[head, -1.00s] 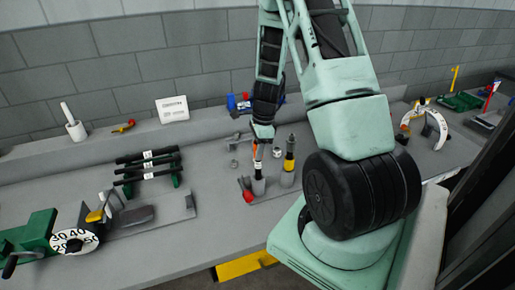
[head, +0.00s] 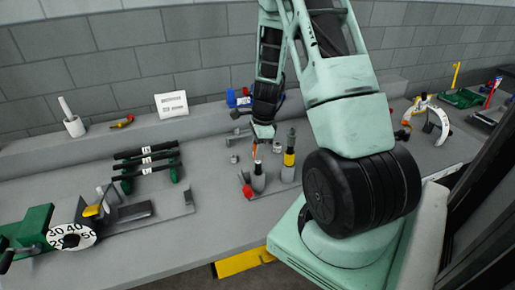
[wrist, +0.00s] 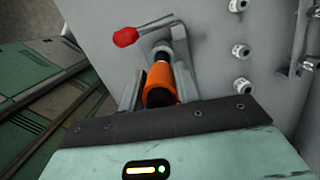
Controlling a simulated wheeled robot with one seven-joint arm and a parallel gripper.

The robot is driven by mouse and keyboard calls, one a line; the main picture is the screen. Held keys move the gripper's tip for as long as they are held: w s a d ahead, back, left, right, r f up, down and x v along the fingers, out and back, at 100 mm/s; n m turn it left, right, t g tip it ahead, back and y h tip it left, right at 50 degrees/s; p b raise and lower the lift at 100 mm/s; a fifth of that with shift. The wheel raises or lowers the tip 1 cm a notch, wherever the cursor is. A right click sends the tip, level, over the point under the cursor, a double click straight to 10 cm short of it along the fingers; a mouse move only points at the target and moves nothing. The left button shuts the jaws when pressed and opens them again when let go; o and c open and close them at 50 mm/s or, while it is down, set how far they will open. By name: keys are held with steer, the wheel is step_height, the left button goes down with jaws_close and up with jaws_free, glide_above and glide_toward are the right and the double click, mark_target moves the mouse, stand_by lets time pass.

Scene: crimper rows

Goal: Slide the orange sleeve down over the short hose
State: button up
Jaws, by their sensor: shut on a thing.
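My gripper (head: 262,136) is shut on the orange sleeve (wrist: 158,76), with a finger on each side of it in the wrist view. A sliver of the sleeve (head: 254,143) shows under the jaws in the head view. The short hose (head: 258,166) stands upright, dark-tipped, in a grey holder (head: 258,183) below my gripper. In the wrist view a dark piece (wrist: 162,51) shows beyond the sleeve's far end. Whether the sleeve touches the hose is hard to tell.
A red-knobbed lever (head: 247,190) sits beside the holder. Small metal fittings (wrist: 240,52) lie nearby. Black bars (head: 147,160) on a rack and a green device with a dial (head: 72,237) are left.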

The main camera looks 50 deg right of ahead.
steer(key=shift+f+b, duration=0.6)
steer(key=shift+f, duration=0.25)
steer(key=o, duration=1)
steer(key=shift+o, duration=0.2)
step_height(320, 180, up, 17)
steer(key=s+d, duration=0.1)
steer(key=d, duration=0.1)
steer(key=shift+s+r+b, duration=0.15)
steer(key=shift+s+b, duration=0.15)
steer(key=shift+b, duration=0.1)
steer(key=shift+a, duration=0.1)
